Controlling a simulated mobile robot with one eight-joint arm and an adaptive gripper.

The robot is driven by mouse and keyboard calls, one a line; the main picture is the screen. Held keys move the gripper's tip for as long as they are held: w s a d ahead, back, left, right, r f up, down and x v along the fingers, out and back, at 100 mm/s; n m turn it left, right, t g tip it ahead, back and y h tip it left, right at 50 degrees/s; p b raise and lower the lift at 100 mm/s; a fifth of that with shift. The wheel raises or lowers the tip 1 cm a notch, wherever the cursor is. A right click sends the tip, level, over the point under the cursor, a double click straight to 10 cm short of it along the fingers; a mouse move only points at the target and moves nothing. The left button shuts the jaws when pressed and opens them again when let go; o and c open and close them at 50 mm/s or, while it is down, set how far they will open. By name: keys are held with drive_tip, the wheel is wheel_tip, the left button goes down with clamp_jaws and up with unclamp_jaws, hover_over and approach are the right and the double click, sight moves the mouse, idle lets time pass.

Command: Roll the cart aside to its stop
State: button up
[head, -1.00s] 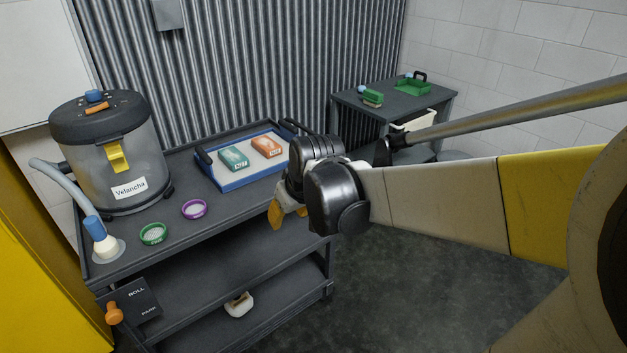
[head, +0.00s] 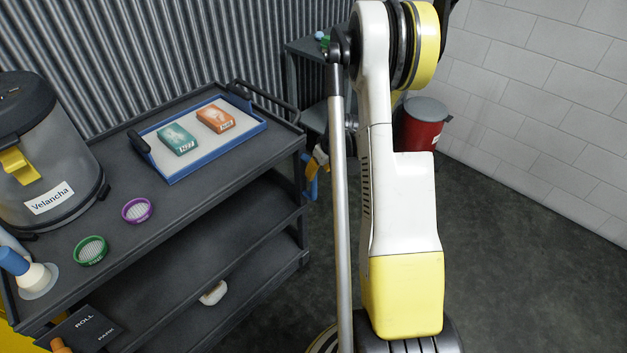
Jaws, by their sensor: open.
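The dark grey cart (head: 205,212) with several shelves fills the left half of the head view. Its push handle (head: 272,103) is at its far right end. At the lower left corner is a plate marked ROLL and PARK (head: 82,328) with an orange lever knob (head: 60,346), partly cut off by the frame, so its setting is unclear.
On the cart stand a canister vacuum (head: 45,150), a green ring (head: 91,250), a purple ring (head: 137,210) and a blue tray (head: 262,128) with two boxes. A white item (head: 214,292) lies on a lower shelf. A red bin (head: 422,128) stands by the wall. Floor at right is clear.

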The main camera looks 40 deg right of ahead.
sight(316, 176)
drive_tip(key=b+x, duration=0.2)
drive_tip(key=x, duration=0.5)
drive_tip(key=shift+w+f, duration=0.1)
drive_tip(key=shift+w, duration=0.05)
clamp_jaws()
